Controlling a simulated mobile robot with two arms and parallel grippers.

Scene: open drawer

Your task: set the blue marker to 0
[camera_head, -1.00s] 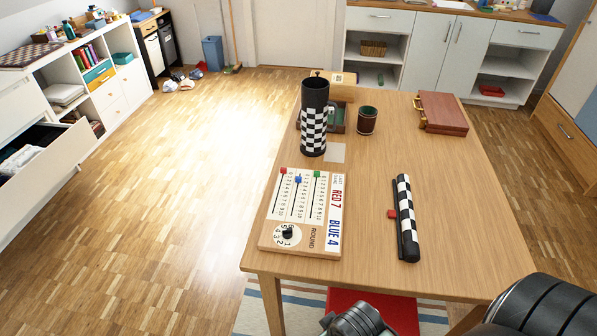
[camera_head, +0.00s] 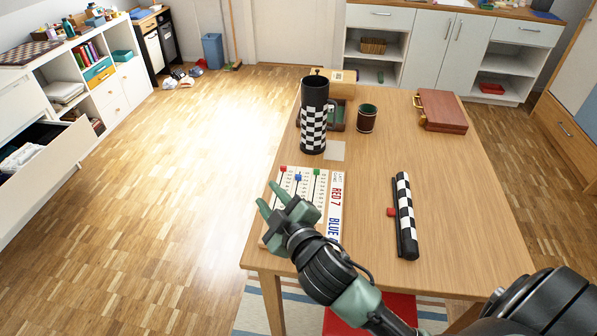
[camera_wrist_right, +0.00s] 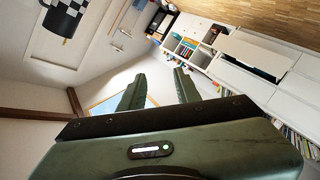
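The wooden scoreboard (camera_head: 337,205) lies on the table, with printed scales and "RED 7" and "BLUE" lettering visible. Its blue marker (camera_head: 298,177) sits near the far end of the middle scale, slightly nearer me than the red marker (camera_head: 283,169) and the green marker (camera_head: 317,172). The numbers beside it are too small to read. My left gripper is not in view.
A checkered cylinder (camera_head: 313,115) stands behind the scoreboard, near a dark cup (camera_head: 366,118) and a wooden box (camera_head: 342,86). A checkered roll (camera_head: 405,215) lies to the right. A brown case (camera_head: 442,110) is at the far right. The table (camera_head: 460,200) is clear between them.

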